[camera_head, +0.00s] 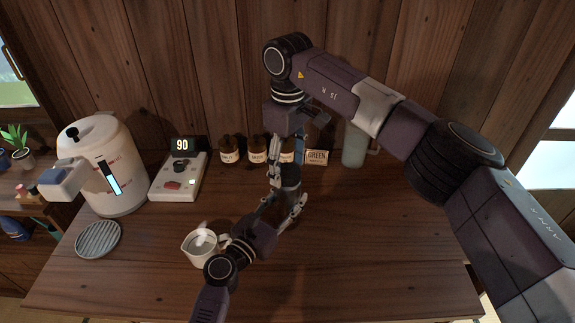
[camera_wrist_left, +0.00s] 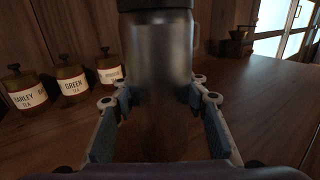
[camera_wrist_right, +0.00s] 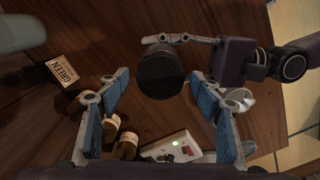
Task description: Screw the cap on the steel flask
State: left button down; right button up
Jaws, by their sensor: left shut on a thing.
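The dark steel flask (camera_head: 291,178) stands upright on the wooden table, partly hidden by my grippers. My left gripper (camera_wrist_left: 160,100) is shut on its body, one finger on each side; the flask fills the middle of the left wrist view (camera_wrist_left: 157,55). A black round top, seemingly the cap (camera_wrist_right: 161,78), sits at the flask's upper end. I cannot tell how tightly it is seated. My right gripper (camera_head: 287,158) points down from above the flask. In the right wrist view its fingers (camera_wrist_right: 158,100) are apart on either side of the black top, with gaps.
Brown labelled jars (camera_head: 229,150), a GREEN box (camera_head: 317,157) and a grey-green pitcher (camera_head: 354,146) stand along the back. The table's right side is clear.

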jog(key=shift+r, duration=2.2)
jog(key=shift+c, duration=0.3)
